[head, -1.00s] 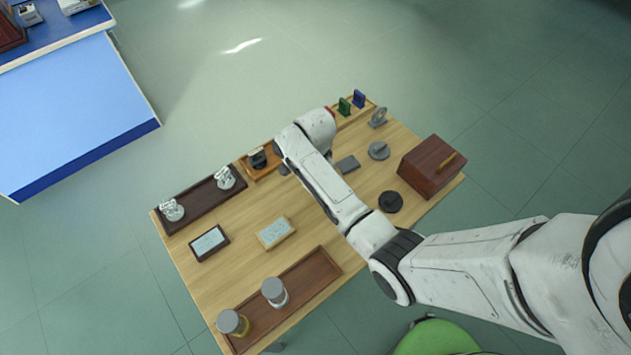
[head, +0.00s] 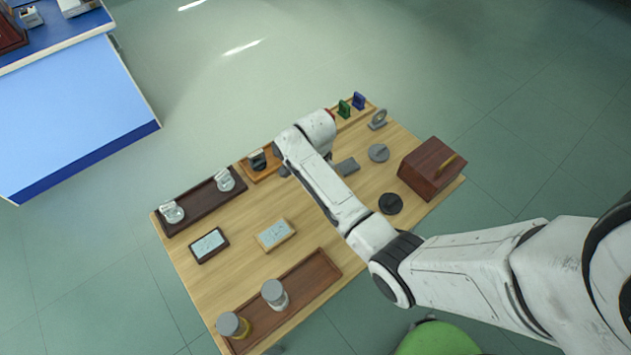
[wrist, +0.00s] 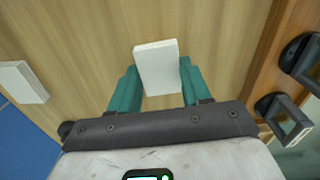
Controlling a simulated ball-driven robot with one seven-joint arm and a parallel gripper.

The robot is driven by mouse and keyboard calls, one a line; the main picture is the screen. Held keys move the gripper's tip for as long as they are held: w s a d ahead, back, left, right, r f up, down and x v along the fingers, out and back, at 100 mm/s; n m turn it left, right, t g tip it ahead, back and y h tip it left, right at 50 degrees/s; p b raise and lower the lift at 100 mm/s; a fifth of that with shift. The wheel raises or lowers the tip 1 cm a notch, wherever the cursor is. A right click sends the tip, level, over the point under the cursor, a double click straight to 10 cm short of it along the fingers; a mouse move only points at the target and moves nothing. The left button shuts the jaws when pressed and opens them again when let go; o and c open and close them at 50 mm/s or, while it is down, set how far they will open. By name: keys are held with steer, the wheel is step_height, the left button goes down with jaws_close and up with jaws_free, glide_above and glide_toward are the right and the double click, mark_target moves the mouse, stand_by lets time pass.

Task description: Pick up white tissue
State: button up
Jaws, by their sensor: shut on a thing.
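The white tissue (wrist: 158,66) shows as a small white block in the wrist view. My gripper (wrist: 158,82) has teal fingers on either side of it and is shut on it. The tissue reaches past the fingertips, over bare wood. I cannot tell whether it touches the table. In the head view the tissue and my fingers are hidden behind my own arm.
A wooden tray (wrist: 262,75) with dark frames lies at right in the wrist view, and another pale block (wrist: 22,82) at left. In the head view, the wooden table (head: 222,283) holds a dark red box (head: 425,172), a black disc (head: 391,203) and lidded jars (head: 274,292).

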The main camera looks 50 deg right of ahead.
steer(key=shift+r, duration=0.5)
step_height(320, 180, up, 2)
steer(key=shift+r, duration=0.2)
steer(key=s+a+r+p, duration=0.3)
steer(key=s+r, duration=0.6)
steer(key=s, duration=0.4)
steer(key=shift+s+a+r, duration=0.2)
steer(key=shift+a+r, duration=0.1)
steer(key=shift+a, duration=0.3)
